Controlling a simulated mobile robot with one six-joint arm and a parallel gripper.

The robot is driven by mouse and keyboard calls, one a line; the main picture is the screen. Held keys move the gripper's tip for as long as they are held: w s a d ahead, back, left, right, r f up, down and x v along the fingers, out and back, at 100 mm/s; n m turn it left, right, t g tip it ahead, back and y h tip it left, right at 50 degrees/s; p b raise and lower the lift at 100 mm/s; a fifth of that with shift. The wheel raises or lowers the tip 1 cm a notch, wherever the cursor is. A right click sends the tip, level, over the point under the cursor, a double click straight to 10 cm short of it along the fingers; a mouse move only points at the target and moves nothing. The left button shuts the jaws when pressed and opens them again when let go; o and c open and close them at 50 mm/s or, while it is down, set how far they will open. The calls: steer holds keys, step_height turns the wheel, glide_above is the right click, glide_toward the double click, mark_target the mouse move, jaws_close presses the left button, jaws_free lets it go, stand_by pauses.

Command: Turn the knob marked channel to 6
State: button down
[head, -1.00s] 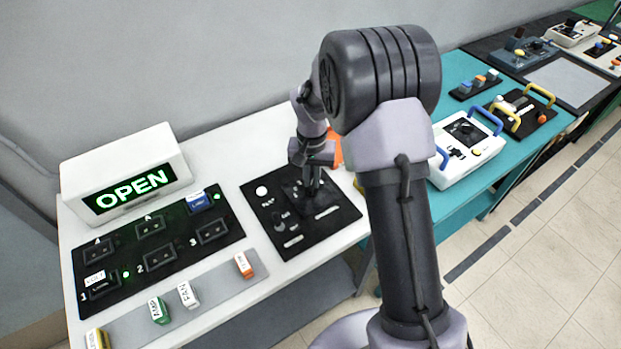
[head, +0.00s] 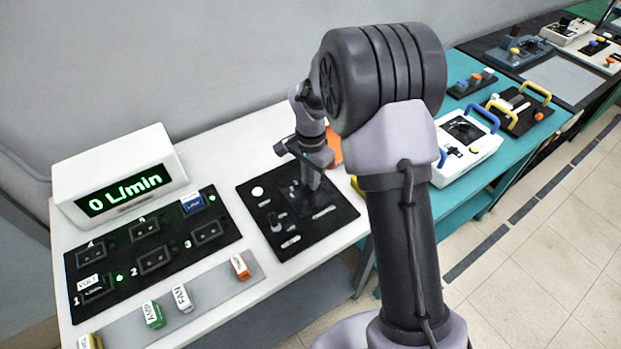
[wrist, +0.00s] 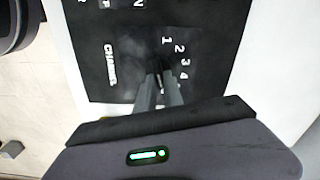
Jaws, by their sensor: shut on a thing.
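The channel knob (wrist: 158,72) is a dark knob, mostly hidden between my fingers in the wrist view. The white word CHANNEL (wrist: 111,65) is printed to its left, and the numerals 1 to 4 (wrist: 178,56) run beside it on the right. Any further numerals are hidden by my gripper, and the pointer cannot be made out. My gripper (wrist: 160,91) is shut on the knob. In the head view my gripper (head: 312,183) reaches down onto the black panel (head: 340,208).
A white box with a green display (head: 125,190) reading "0 L/min" stands at left. In front are a black socket board (head: 115,255) and a grey strip (head: 215,290) with several labelled plugs. A white device (head: 468,150) with blue handles is on the teal table at right.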

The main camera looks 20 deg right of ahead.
stand_by(0.4)
steer(key=c, duration=1.5)
jaws_free()
steer(key=shift+o, duration=0.2)
steer(key=shift+r, duration=0.15)
step_height(320, 180, up, 17)
steer(key=p, duration=0.6)
steer(key=shift+r, duration=0.1)
